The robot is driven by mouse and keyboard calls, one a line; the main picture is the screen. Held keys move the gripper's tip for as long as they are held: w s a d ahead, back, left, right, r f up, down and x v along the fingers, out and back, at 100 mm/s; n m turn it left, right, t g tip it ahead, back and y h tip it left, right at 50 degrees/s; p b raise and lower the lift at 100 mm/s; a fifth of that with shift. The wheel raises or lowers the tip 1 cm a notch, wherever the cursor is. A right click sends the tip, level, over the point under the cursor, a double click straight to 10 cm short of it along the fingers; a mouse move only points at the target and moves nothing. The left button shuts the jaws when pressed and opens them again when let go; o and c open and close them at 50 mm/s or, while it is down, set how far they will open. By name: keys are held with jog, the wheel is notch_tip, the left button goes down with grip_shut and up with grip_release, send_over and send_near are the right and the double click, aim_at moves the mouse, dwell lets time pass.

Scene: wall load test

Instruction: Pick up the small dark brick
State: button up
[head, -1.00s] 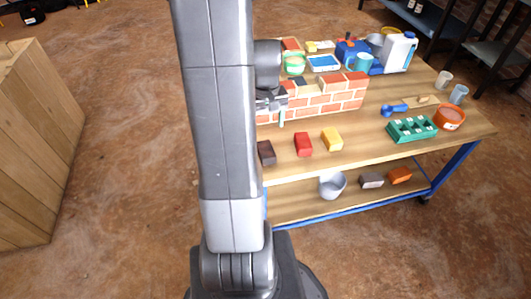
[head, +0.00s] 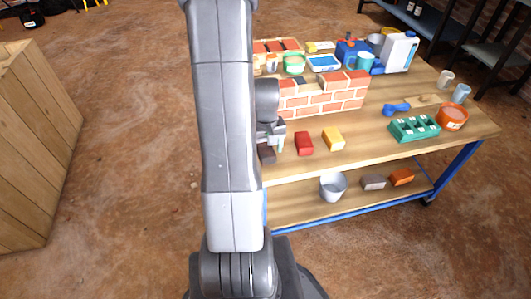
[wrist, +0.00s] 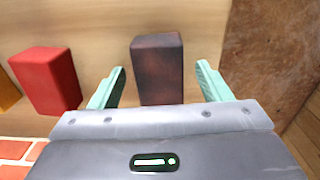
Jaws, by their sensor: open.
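The small dark brick (wrist: 158,70) lies on the wooden table top in the wrist view, between the two fingers of my open gripper (wrist: 160,85). Gaps show between it and both fingers, and its near end is hidden by the gripper body. In the head view the dark brick (head: 266,154) is partly covered by my gripper (head: 274,140) near the table's front edge. I cannot tell how high the fingers are above the table.
A red brick (head: 304,143) and a yellow brick (head: 333,138) lie to the right of the dark one. A small brick wall (head: 325,98) stands behind them. A green tray (head: 414,128) sits farther right. The table's edge runs close to the dark brick.

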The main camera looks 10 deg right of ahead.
aim_at(266, 148)
jog(key=c, duration=1.3)
jog(key=shift+o, duration=0.2)
notch_tip(266, 148, up, 10)
jog(key=p, duration=0.2)
jog(key=shift+r+p, duration=0.1)
jog(key=shift+p, duration=0.2)
